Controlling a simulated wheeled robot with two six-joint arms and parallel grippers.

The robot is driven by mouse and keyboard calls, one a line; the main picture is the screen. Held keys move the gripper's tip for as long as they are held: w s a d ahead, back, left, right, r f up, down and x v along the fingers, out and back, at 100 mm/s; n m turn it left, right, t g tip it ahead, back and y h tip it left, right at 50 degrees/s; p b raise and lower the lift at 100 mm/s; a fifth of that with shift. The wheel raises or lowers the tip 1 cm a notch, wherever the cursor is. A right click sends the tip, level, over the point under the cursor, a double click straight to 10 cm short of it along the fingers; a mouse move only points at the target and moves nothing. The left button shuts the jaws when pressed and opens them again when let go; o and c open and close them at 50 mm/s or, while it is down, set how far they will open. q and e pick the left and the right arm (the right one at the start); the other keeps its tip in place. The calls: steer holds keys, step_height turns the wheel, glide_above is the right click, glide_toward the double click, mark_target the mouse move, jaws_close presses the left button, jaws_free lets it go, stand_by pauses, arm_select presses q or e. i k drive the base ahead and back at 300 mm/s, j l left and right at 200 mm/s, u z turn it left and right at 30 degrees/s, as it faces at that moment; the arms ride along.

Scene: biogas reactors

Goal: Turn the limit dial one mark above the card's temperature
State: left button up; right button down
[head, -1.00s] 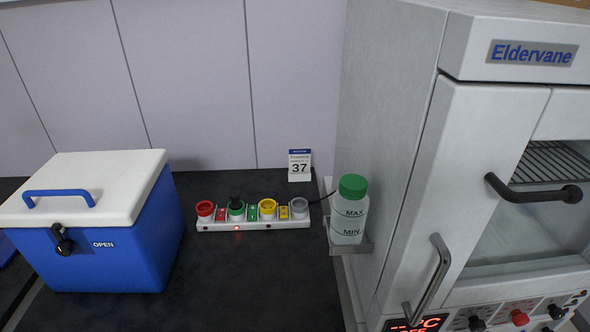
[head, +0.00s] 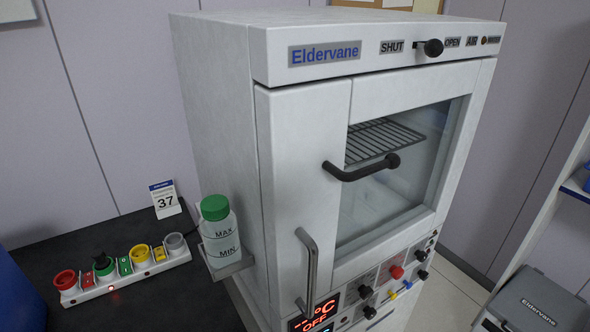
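The card (head: 165,198) stands on the dark bench left of the incubator and reads 37. The Eldervane incubator (head: 225,110) is white with a glass door and a wire shelf inside. Its control panel is low on the front, with a red display (head: 316,316) showing dashes, °C and OFF. Several black knobs, a red knob (head: 396,271) and small coloured parts sit on the panel. The labels by the knobs are too small to read, so I cannot tell which is the limit dial. Neither of my grippers is in view.
A bottle with a green cap (head: 215,208) sits in a bracket on the incubator's left side. A power strip (head: 128,272) with coloured sockets lies on the bench. A grey Eldervane case (head: 540,300) is at lower right beside a shelf rack. Floor shows between incubator and rack.

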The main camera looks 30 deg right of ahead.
mark_target(397, 273)
steer(key=k+l+z, duration=0.1)
steer(key=l, duration=0.2)
steer(key=k+l, duration=0.15)
steer(key=l, duration=0.2)
steer(key=k+l+z, duration=0.15)
steer(key=l, duration=0.2)
steer(key=k+l+z, duration=0.1)
steer(key=l, duration=0.25)
